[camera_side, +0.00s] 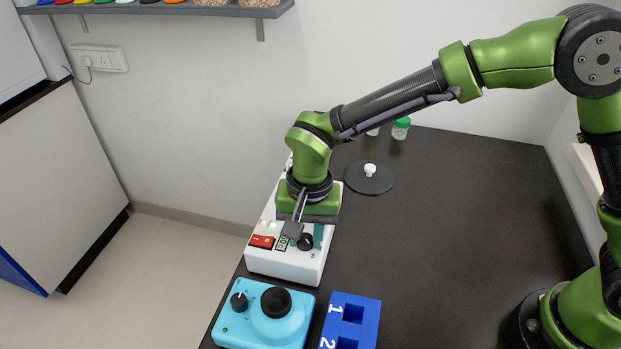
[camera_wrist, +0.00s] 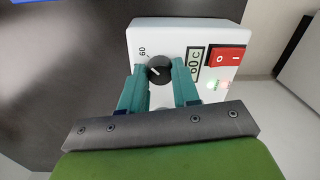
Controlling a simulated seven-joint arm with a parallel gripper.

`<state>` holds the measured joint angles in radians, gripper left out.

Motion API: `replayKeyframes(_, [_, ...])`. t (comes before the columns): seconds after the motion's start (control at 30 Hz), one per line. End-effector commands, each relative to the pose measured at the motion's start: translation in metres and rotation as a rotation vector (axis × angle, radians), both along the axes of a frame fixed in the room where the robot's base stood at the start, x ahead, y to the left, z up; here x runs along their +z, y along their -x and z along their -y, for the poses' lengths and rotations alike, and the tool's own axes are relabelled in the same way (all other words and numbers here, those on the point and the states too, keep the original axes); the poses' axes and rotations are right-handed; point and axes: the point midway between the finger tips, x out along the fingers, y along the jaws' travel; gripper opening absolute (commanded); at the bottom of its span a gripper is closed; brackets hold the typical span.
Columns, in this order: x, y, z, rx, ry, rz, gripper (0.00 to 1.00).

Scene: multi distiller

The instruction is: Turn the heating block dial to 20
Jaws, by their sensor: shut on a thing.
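The heating block (camera_side: 283,262) is a white box with a black dial, a red switch and a small display on its front. Its black dial (camera_side: 306,241) also shows in the wrist view (camera_wrist: 159,69), with a pale pointer line and the mark "60" beside it. My gripper (camera_wrist: 159,85) has its teal fingers on either side of the dial and is shut on it. The display (camera_wrist: 194,68) shows characters that I cannot read for certain. The back of the heating block is hidden by my arm in the side view.
A light blue device (camera_side: 262,318) with two black knobs stands in front of the heating block. A blue rack (camera_side: 367,312) marked 1 and 2 is right of it. A black disc (camera_side: 380,184) with a white knob and a green-capped vial (camera_side: 401,128) stand behind. The table's right side is clear.

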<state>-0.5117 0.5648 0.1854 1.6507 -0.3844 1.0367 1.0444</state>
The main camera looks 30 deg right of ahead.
Motion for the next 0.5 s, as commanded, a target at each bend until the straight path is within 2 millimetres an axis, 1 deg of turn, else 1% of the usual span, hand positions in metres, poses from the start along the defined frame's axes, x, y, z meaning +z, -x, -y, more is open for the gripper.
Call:
replayKeyframes(0.27, [0.0007, -0.0003, 0.0001, 0.032, 0.0, 0.001, 0.01])
replayKeyframes(0.5, [0.0009, -0.0008, 0.0006, 0.159, -0.001, 0.001, 0.01])
